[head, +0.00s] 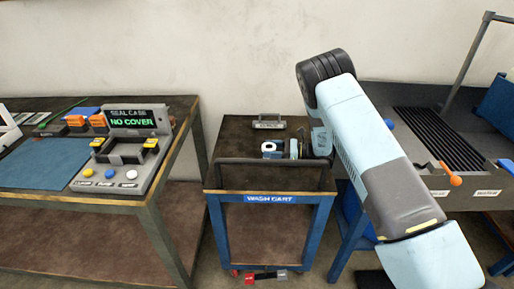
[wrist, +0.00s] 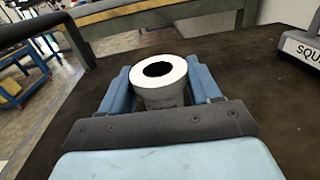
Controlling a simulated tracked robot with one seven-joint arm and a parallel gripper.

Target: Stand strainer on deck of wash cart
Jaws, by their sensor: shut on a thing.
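The strainer is a short grey cylinder with a white ring top and a dark round hole; it shows in the wrist view (wrist: 145,68) and in the head view (head: 268,146). My gripper (wrist: 161,80) is shut on it, one blue finger on each side. The strainer looks upright. It is over the dark deck (head: 238,130) of the blue wash cart (head: 270,198). Its base is hidden by my gripper in the wrist view, so I cannot tell whether it touches the deck. My gripper (head: 285,150) is partly covered by my arm in the head view.
A grey labelled holder (head: 269,122) stands at the deck's back; it also shows at right in the wrist view (wrist: 302,47). A dark rail (head: 270,161) crosses the cart's front. A bench with a seal case station (head: 122,160) is left, a grey sink unit (head: 455,155) right. The deck's left is clear.

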